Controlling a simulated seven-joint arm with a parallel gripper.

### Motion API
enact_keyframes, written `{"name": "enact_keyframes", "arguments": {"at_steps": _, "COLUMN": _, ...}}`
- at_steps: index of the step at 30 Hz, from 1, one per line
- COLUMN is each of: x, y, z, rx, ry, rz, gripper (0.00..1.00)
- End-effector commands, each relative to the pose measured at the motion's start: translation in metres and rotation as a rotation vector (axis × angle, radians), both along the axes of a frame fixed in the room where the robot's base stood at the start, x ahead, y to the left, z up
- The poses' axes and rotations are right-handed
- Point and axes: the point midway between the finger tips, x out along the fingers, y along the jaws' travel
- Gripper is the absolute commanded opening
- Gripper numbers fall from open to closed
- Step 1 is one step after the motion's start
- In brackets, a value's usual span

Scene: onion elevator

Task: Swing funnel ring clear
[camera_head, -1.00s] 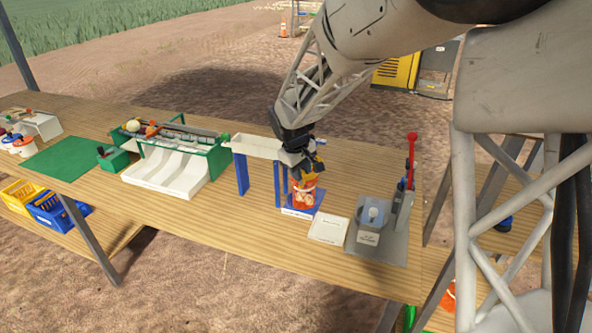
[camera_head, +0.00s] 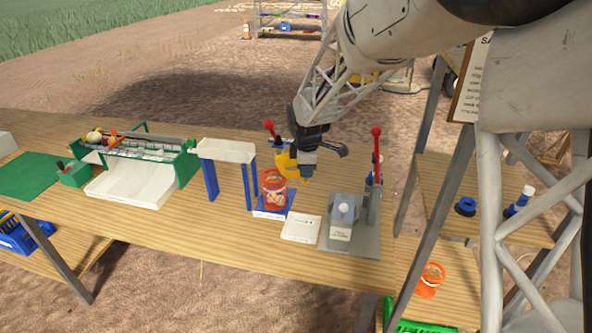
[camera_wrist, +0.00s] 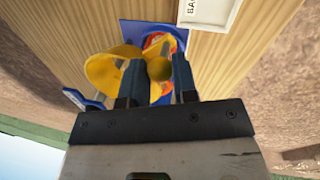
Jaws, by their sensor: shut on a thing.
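The yellow funnel ring (camera_head: 285,163) is at the back right of the orange container (camera_head: 273,190), whose top shows largely uncovered in the head view. The container stands on a blue base (camera_head: 270,213) beside the white chute (camera_head: 226,151). My gripper (camera_head: 299,167) is at the funnel ring's right side. In the wrist view, my gripper (camera_wrist: 157,76) is shut on the round yellow knob (camera_wrist: 160,69) of the funnel ring (camera_wrist: 108,72). The container (camera_wrist: 158,44) is partly hidden behind the ring and fingers there.
A red-knobbed lever (camera_head: 269,126) rises behind the container. A grey station (camera_head: 352,244) with a tall red handle (camera_head: 376,155) stands at right. A white plate (camera_head: 301,229) lies in front. The green sorting rack (camera_head: 187,162) stands left. Bare wood lies along the front.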

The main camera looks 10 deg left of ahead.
Motion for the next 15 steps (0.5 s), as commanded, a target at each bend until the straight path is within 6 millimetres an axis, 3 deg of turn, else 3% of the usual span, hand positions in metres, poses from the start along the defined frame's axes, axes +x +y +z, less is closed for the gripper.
{"name": "enact_keyframes", "arguments": {"at_steps": 15, "x": 0.050, "y": -0.036, "z": 0.000, "rx": 0.000, "ry": 0.001, "rz": 0.352, "gripper": 0.00}}
